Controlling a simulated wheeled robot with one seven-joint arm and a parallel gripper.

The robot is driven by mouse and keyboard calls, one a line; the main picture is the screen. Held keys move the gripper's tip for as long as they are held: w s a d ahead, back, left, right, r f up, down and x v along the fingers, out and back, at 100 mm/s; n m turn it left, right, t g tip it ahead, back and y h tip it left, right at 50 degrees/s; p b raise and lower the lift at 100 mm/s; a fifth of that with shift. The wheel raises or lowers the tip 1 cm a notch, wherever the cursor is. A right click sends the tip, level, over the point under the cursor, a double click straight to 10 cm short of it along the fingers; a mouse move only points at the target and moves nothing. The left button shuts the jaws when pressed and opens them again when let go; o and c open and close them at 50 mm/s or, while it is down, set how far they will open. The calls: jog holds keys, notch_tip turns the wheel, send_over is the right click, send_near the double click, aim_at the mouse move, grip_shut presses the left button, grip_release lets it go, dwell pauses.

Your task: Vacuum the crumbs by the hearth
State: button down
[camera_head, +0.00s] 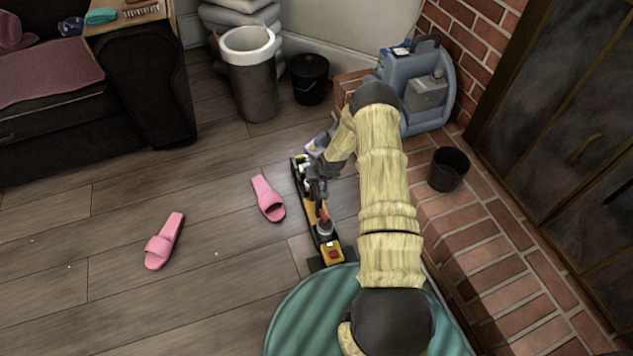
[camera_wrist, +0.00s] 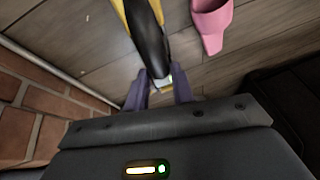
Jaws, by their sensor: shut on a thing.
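A long yellow and black stick vacuum (camera_head: 331,245) lies low over the floor beside the green rug. My gripper (camera_head: 318,168) is at its far end, partly hidden by my arm. In the wrist view my gripper (camera_wrist: 160,88) has its two purple fingers shut on the vacuum's black and yellow handle (camera_wrist: 148,38). I cannot tell whether the vacuum's head touches the floor. Tiny pale specks, likely crumbs (camera_head: 216,253), lie scattered on the wooden floor to the left. The brick hearth (camera_head: 497,262) runs along the right side.
Two pink slippers (camera_head: 164,241) (camera_head: 268,199) lie on the floor left of the vacuum. A round green rug (camera_head: 300,318) is in front. A black pot (camera_head: 448,169) and a blue-grey machine (camera_head: 420,95) stand at the hearth. Grey and black bins (camera_head: 250,85) (camera_head: 308,80) stand behind.

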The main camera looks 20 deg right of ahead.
jog(key=shift+w+r+b, duration=0.15)
jog(key=shift+w+b, duration=0.15)
jog(key=shift+w, duration=0.7)
jog(key=shift+w+d+b, duration=0.1)
jog(key=shift+w+b, duration=0.55)
jog(key=shift+w, duration=0.35)
jog(key=shift+w+r+b, duration=0.1)
jog(key=shift+w+b, duration=0.75)
jog(key=shift+w, duration=0.2)
jog(key=shift+r+p, duration=0.3)
jog(key=shift+r, duration=0.1)
jog(key=shift+r+p, duration=2.25)
jog(key=shift+r, duration=0.65)
